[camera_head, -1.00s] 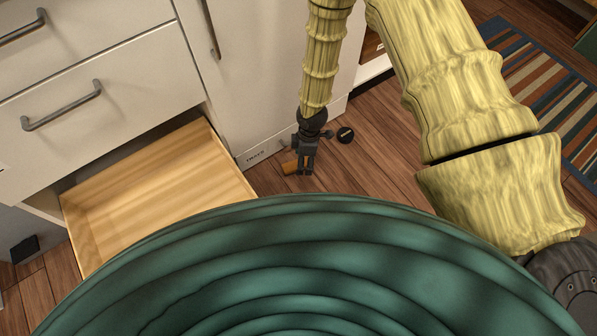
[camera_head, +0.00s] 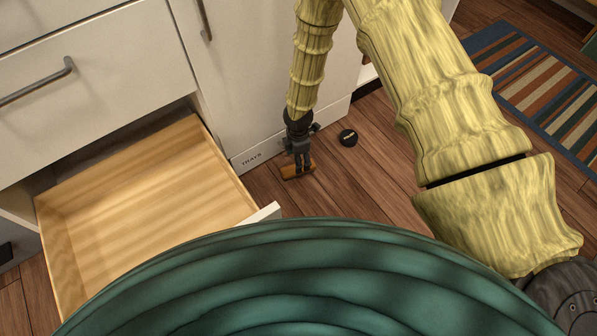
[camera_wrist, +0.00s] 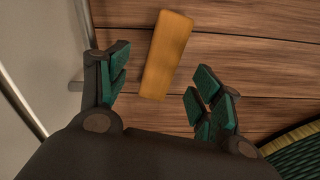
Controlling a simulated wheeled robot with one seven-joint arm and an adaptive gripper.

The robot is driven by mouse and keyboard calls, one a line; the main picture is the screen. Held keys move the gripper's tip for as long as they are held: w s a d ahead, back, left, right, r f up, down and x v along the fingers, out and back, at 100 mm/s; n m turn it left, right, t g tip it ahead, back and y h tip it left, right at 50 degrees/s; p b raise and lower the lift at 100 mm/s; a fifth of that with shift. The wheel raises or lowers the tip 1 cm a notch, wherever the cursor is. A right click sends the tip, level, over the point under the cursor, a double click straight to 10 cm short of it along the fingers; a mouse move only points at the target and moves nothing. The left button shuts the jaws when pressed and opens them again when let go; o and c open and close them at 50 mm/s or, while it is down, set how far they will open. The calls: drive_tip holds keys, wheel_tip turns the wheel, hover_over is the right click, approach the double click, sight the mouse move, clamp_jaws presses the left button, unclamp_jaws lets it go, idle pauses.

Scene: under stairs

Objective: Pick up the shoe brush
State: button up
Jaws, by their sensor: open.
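The shoe brush shows as an orange-brown block (camera_wrist: 167,54) lying on the wooden floor in the wrist view. In the head view the brush (camera_head: 297,171) lies in front of the white cabinet, partly hidden behind my gripper. My gripper (camera_head: 300,168) points down over it. In the wrist view my gripper (camera_wrist: 160,92) is open, with green pads on both fingers. The near end of the brush lies between the fingertips, and its far end reaches beyond them. I see no contact between fingers and brush.
An open wooden drawer (camera_head: 70,254) stands to the left, below white drawer fronts. The cabinet base (camera_head: 262,152) labelled "TRAYS" is close behind the brush. A small black round object (camera_head: 348,138) lies to the right. A striped rug (camera_head: 535,85) lies farther right on the floor.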

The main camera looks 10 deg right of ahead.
sight(288, 173)
drive_tip(key=shift+s+a+f+b, duration=0.1)
drive_tip(key=shift+f+b, duration=1.05)
drive_tip(key=shift+f, duration=0.6)
drive_tip(key=shift+s+f+b, duration=0.1)
drive_tip(key=shift+f+b, duration=1)
drive_tip(key=shift+f, duration=0.6)
drive_tip(key=c, duration=1.2)
